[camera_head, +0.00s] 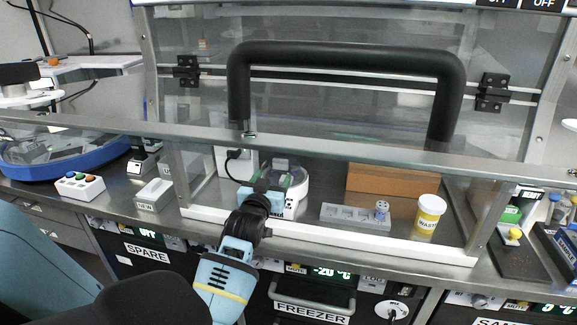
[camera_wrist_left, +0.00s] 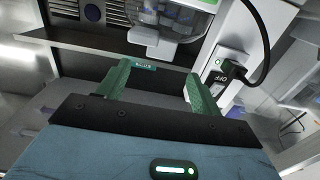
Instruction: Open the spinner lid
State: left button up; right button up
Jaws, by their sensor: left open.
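The spinner (camera_head: 297,186) is a small round white device with a clear lid (camera_head: 290,171) on the bench, inside the clear-fronted enclosure. The lid appears to be down, but my gripper covers part of the device. My left gripper (camera_head: 265,182) is in front of the spinner, at its left side. In the left wrist view, the open left gripper (camera_wrist_left: 157,80) has its two green fingers apart with nothing between them. The spinner's clear lid (camera_wrist_left: 172,22) shows beyond the fingertips at the top, partly cut off. My right gripper is not in view.
A white box with an OFF label (camera_wrist_left: 222,80) and a black cable stands beside the spinner. A grey rack (camera_head: 355,217), a yellow-and-white waste jar (camera_head: 428,215) and a brown box (camera_head: 385,181) stand to the right. The enclosure's frame bar (camera_head: 330,146) crosses above the arm.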

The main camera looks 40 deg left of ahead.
aim_at(279, 171)
pick_arm(q)
jog(key=shift+w+a+r, duration=0.1)
jog(key=shift+a+r, duration=0.05)
jog(key=shift+w+a, duration=0.15)
jog(key=shift+w, duration=0.15)
jog(key=shift+x, duration=3.4)
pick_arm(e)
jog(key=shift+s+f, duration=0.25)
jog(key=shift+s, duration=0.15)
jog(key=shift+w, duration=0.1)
